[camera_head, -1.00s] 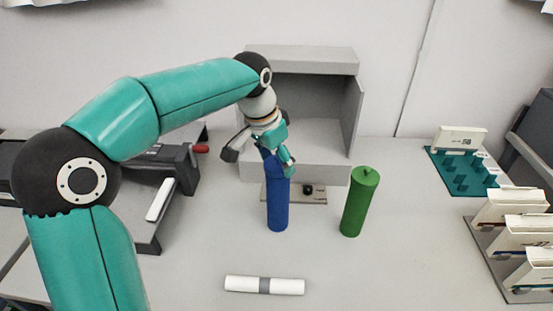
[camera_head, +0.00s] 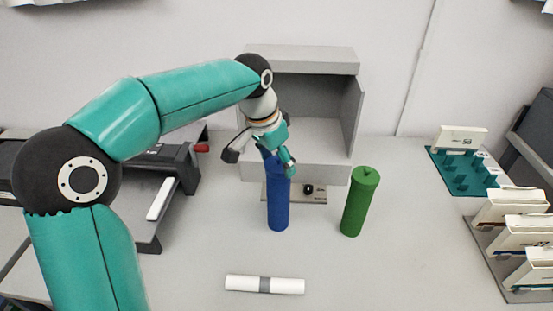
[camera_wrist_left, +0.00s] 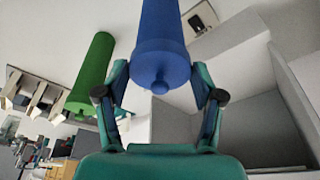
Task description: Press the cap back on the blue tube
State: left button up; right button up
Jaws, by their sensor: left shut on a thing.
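The blue tube (camera_head: 278,208) stands upright on the table, left of the green tube. My left gripper (camera_head: 276,166) is at its top, coming from above, shut on the blue cap (camera_wrist_left: 161,66). In the left wrist view the cap, with a small knob in its middle, lies between the two fingers (camera_wrist_left: 160,84). It is in line with the blue tube (camera_wrist_left: 163,22), and I see no clear gap between them. How firmly the cap sits cannot be told. My right gripper is not in view.
A green tube (camera_head: 359,202) with its cap on stands close on the right. A grey open box (camera_head: 301,60) stands behind. A teal rack (camera_head: 462,176) and white cartons (camera_head: 526,234) are at the right.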

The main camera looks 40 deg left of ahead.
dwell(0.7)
pick_arm(q)
jog(key=shift+f, duration=0.1)
jog(key=o, duration=0.8)
jog(key=shift+o, duration=0.4)
jog(key=shift+r+p, duration=3.35)
jog(key=shift+r, duration=0.2)
jog(key=shift+c, duration=0.3)
